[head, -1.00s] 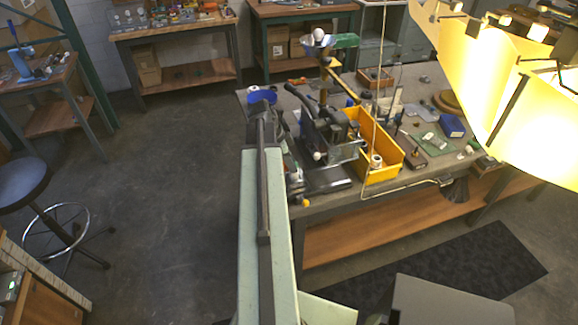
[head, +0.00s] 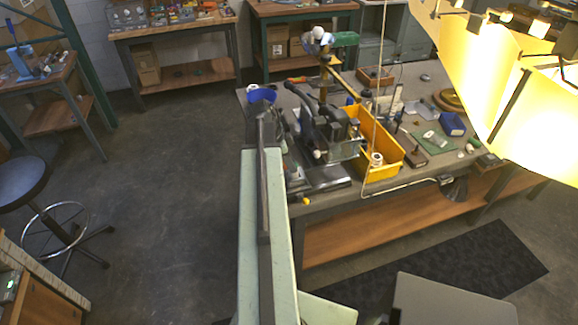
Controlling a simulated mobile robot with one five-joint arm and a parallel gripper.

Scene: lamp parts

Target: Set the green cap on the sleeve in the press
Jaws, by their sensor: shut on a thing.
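The press (head: 330,178) appears to be the dark and metal device with a black lever (head: 300,95), near the left end of the grey workbench, just right of my arm. I cannot make out the sleeve in it. I cannot pick out the green cap with certainty. My arm reaches up the middle of the head view and ends in a dark link beside the press. My gripper does not show; it seems hidden behind the arm.
A yellow bin (head: 388,173) stands right of the press with a white roll-like part (head: 376,159) at its near end. A green mat (head: 433,141) and blue box (head: 452,123) lie farther right. A bright lampshade (head: 500,75) fills the upper right.

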